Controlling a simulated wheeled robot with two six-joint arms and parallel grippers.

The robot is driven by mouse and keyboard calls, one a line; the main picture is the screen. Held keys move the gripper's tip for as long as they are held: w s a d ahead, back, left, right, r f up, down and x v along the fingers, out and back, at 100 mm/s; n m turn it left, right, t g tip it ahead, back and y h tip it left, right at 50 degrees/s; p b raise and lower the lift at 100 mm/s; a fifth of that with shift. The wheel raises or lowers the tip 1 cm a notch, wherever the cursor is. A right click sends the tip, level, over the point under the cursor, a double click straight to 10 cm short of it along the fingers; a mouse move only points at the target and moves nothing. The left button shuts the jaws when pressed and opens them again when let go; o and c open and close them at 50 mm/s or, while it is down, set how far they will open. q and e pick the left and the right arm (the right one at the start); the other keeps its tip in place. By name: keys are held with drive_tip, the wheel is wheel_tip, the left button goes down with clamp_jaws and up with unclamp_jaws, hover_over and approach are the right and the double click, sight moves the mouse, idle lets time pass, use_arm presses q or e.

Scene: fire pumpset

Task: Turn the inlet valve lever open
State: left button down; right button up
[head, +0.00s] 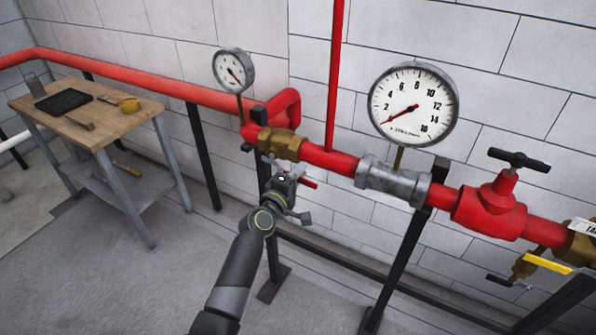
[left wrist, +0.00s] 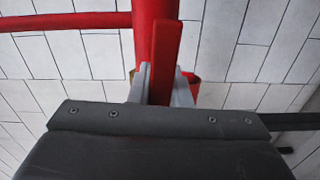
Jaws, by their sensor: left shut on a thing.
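The inlet valve appears as a brass body (head: 280,143) on the red pipe, left of centre in the head view. Its red lever (head: 309,183) shows just right of my left gripper (head: 288,172), below the pipe. In the left wrist view the red lever (left wrist: 165,48) stands upright between the two grey fingers of the left gripper (left wrist: 161,90). The left gripper is shut on the lever; the exact contact is partly hidden by the gripper body. My right gripper is in neither view.
A large gauge (head: 413,105) and a smaller gauge (head: 234,71) stand above the pipe. A red valve (head: 490,207) with a black handle and a yellow lever (head: 548,263) are at the right. Black supports (head: 400,262) stand below. A wooden workbench (head: 110,128) is at the left.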

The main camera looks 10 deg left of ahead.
use_arm(q)
drive_tip(key=shift+r+n+p, duration=0.3)
drive_tip(key=shift+r+n, duration=0.1)
drive_tip(key=c, duration=1.3)
unclamp_jaws()
drive_tip(key=shift+c, duration=0.2)
drive_tip(key=shift+s, duration=0.1)
drive_tip(key=b+v, duration=0.1)
drive_tip(key=v, duration=1.6)
drive_tip(key=shift+b, duration=0.3)
drive_tip(key=shift+a+r, duration=0.1)
